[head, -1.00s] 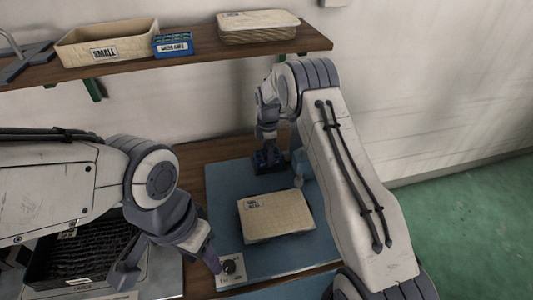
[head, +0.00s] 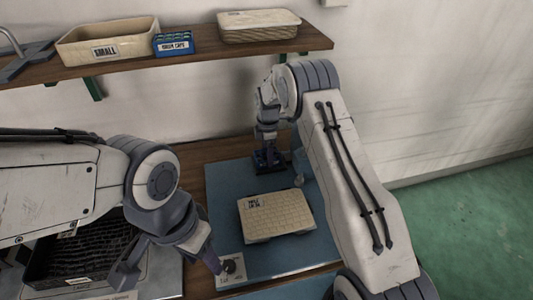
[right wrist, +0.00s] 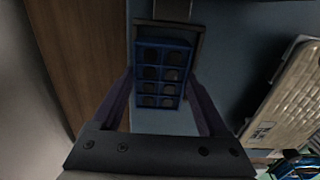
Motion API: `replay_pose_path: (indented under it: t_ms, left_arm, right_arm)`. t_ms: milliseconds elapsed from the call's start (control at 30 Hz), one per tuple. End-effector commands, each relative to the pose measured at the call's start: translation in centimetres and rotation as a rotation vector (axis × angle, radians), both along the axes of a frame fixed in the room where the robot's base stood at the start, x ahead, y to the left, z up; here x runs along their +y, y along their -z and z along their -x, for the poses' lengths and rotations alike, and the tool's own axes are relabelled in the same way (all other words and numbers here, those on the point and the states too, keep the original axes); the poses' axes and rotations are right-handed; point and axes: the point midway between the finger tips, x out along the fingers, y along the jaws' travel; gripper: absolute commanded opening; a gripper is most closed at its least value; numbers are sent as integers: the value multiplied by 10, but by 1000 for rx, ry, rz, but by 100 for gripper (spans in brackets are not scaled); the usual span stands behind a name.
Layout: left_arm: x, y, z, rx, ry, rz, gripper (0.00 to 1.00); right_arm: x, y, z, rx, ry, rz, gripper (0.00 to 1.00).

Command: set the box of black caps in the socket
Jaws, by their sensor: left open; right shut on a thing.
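The box of black caps (right wrist: 162,75) is blue, with a grid of dark round caps showing from above in the right wrist view. In the head view it is a small dark blue shape (head: 268,161) at the back of the blue mat. My right gripper (head: 268,151) is shut on it, with one finger on either side. The socket (right wrist: 198,48) is a dark rectangular frame around the box's far end in the right wrist view. I cannot tell how deep the box sits in it. My left gripper (head: 168,268) is open and empty at the front left.
A cream lidded box (head: 275,215) lies on the blue mat (head: 225,190), in front of the socket. A plate with a black knob (head: 229,267) is at the mat's front left. A black tray (head: 80,255) stands left.

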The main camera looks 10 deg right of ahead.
Motion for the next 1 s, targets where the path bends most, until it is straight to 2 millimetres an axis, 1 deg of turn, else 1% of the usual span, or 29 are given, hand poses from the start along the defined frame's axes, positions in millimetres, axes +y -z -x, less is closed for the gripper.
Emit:
replay_pose_path:
  t_ms: [33,133,167,200,433,567,667,800,900,1000]
  left_arm:
    - [0,3,0,0,0,0,50]
    - [0,3,0,0,0,0,50]
    - [0,3,0,0,0,0,50]
    - [0,3,0,0,0,0,50]
    - [0,3,0,0,0,0,50]
    - [0,4,0,0,0,0,50]
    - [0,6,0,0,0,0,50]
    - [0,9,0,0,0,0,50]
    - [0,10,0,0,0,0,50]
    - [0,10,0,0,0,0,50]
  right_arm:
    - [-6,17,10,33,12,-2,13]
    - [-6,17,10,32,12,-2,13]
    - [-6,17,10,32,12,-2,85]
    - [-6,17,10,32,12,-3,100]
    - [-6,18,10,33,12,-2,100]
    - [-6,10,9,29,11,-2,100]
    - [-5,-5,9,24,11,-1,100]
    - [-3,-34,6,11,8,0,100]
    - [1,-53,5,5,2,1,100]
    - [3,-66,4,0,0,1,100]
